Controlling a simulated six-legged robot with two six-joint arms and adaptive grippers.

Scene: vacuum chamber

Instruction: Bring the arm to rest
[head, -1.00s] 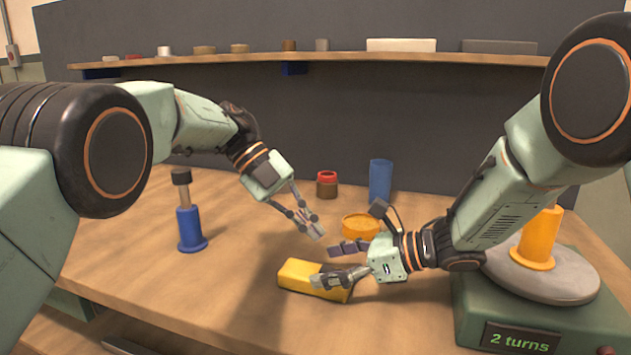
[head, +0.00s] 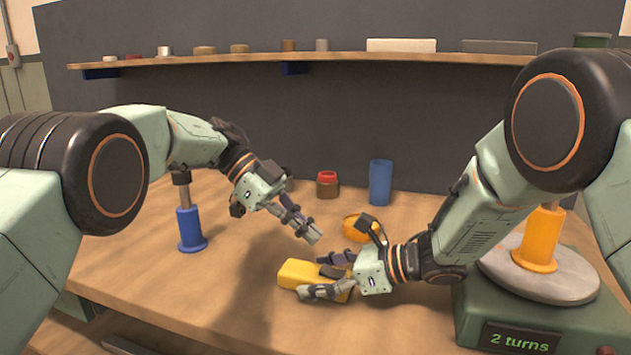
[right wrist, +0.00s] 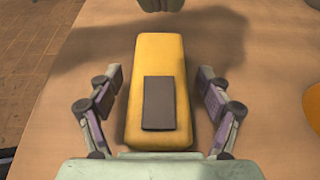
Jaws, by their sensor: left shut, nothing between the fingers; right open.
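My left gripper (head: 308,232) is shut and empty, above the table behind the yellow block (head: 300,274). My right gripper (head: 320,275) is open, low over the table, with its fingers on either side of the yellow block. In the right wrist view, the block (right wrist: 155,65) with a dark grey patch (right wrist: 159,103) lies between the two parted fingers, with a gap on each side. The tip of another gripper shows at the top edge of that view.
A turntable (head: 540,275) with an orange spool-like piece (head: 540,240) and a "2 turns" display stands at right. A blue-based post (head: 190,230) stands at left. A blue cup (head: 380,183), a red-lidded jar (head: 327,184) and an orange round piece (head: 352,228) stand behind the grippers. A shelf (head: 340,57) runs along the back.

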